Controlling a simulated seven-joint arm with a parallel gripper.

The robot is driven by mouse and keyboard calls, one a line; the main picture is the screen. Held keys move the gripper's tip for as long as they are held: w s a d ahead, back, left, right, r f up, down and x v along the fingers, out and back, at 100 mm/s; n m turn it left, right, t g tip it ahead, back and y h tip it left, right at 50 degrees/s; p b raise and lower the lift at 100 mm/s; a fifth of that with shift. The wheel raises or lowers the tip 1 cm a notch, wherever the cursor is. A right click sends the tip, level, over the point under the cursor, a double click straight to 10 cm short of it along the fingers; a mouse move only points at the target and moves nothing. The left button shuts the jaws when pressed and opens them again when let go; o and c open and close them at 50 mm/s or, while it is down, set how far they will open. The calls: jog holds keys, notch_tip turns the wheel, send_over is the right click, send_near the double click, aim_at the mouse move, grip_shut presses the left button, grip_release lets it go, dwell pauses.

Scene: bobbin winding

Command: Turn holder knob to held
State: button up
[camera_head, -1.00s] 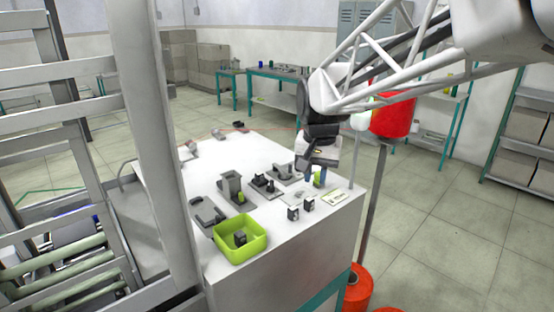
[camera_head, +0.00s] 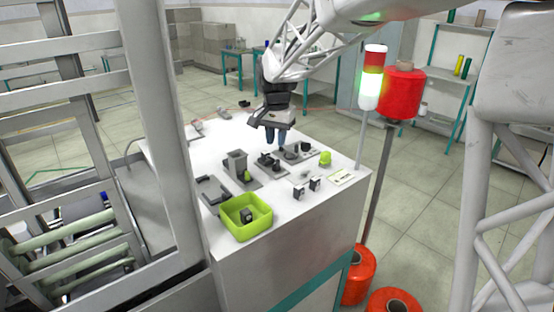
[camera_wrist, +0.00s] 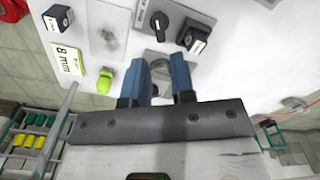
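A black knob (camera_wrist: 160,22) with a pointer ridge sits on a grey plate (camera_wrist: 165,50) in the wrist view, beside a black block with a white-marked top (camera_wrist: 194,38). In the head view a dark knob (camera_head: 305,146) stands on a grey fixture at the back right of the white table. I cannot tell which part is named the holder knob or read its setting. My gripper (camera_head: 276,138) points down above the fixtures, its blue fingers (camera_wrist: 160,72) apart with nothing between them. It looks clear of the knob. The fingers hide part of the grey plate.
A lime tray (camera_head: 245,220) holding a dark block, grey fixtures (camera_head: 237,166) and two small switches (camera_head: 299,191) stand on the table (camera_head: 210,150). A lime cap (camera_head: 325,158) is near the right edge, beside a signal lamp (camera_head: 372,75) and red spool (camera_head: 402,92).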

aim_at(276, 161)
dwell(0.3)
jog(key=shift+f, duration=3.9)
jog(key=shift+c, duration=0.4)
grip_shut()
